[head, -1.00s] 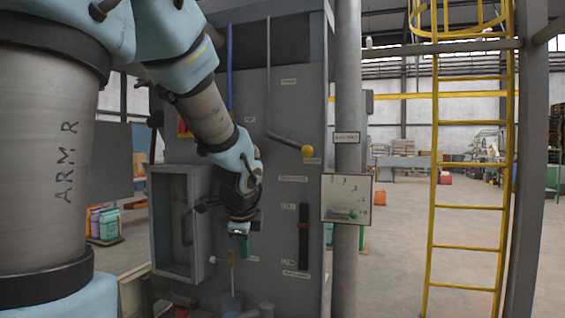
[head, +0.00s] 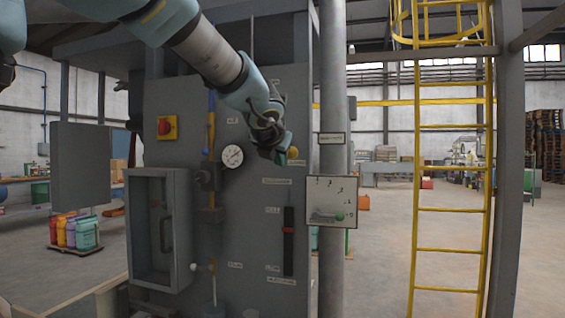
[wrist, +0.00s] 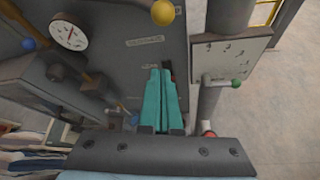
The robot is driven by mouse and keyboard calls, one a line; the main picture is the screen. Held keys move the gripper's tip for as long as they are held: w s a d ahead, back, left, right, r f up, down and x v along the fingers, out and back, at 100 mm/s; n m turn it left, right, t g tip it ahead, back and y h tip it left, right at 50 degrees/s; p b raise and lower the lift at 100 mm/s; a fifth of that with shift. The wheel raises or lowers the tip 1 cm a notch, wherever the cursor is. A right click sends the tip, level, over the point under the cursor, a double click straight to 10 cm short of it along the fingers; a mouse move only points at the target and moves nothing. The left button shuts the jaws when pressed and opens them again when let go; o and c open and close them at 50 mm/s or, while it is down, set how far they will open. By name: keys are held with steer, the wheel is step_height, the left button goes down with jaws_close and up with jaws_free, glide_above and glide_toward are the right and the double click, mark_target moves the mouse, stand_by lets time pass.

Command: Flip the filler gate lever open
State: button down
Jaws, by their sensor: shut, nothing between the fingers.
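A lever with a yellow ball knob (wrist: 163,12) is on the grey machine panel (wrist: 130,20); in the head view my gripper mostly covers it. A second lever with a green ball knob (head: 340,216) is on a pale marked plate (head: 322,190) on the round post; the knob also shows in the wrist view (wrist: 237,84). I cannot read which lever is the filler gate's. My gripper (head: 289,154) is shut and empty, in front of the panel by the yellow knob. In the wrist view its teal fingers (wrist: 161,72) are together, with the yellow knob beyond their tips.
The panel also carries a round gauge (head: 232,156), a red slider (head: 289,230) in a dark slot and a red button on a yellow plate (head: 167,127). An open grey box (head: 160,230) juts out at left. A yellow ladder (head: 415,230) stands at right, with open floor around it.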

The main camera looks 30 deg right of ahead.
steer(key=b+x, duration=0.2)
steer(key=x, duration=0.8)
steer(key=shift+s+d+r+p, duration=0.1)
steer(key=shift+d+r+p, duration=0.15)
steer(key=shift+r+p, duration=0.55)
steer(key=shift+s+d+r+p, duration=0.1)
steer(key=shift+d+r+p, duration=0.3)
steer(key=shift+r, duration=0.7)
steer(key=shift+r, duration=0.1)
